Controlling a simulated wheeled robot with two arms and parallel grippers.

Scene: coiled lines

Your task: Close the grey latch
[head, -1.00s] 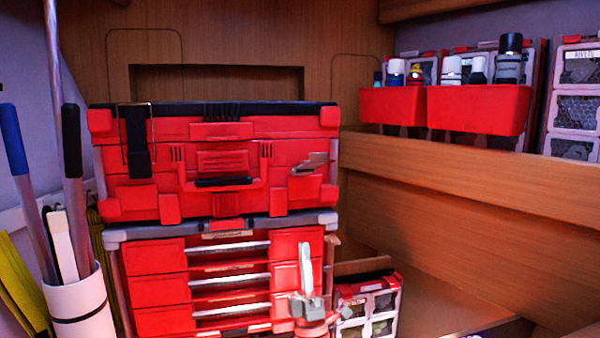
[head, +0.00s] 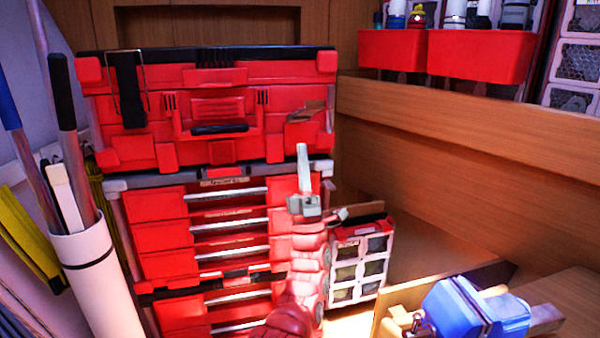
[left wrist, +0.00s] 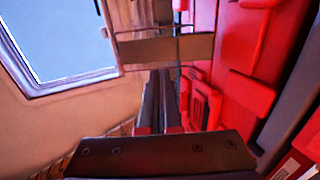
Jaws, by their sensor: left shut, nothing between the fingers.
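The grey latch (head: 306,111) is on the right part of the front of the upper red toolbox (head: 150,150). Its plate sticks out from the box face and looks open. In the left wrist view the latch plate (left wrist: 165,48) lies across the upper middle, with a thin wire loop by it. My left gripper (head: 302,148) is shut and empty. It points up in front of the box, a little below the latch, with a gap between. Its dark fingers also show in the left wrist view (left wrist: 162,75), pointing toward the plate. My right gripper is not in view.
A black strap latch (head: 128,90) is on the box's left. Red drawers (head: 160,235) stand below. A white tube (head: 90,270) with tools is at left. A small-parts case (head: 358,265) and a blue vise (head: 460,308) are at right. Red bins (head: 480,55) sit above a wooden ledge.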

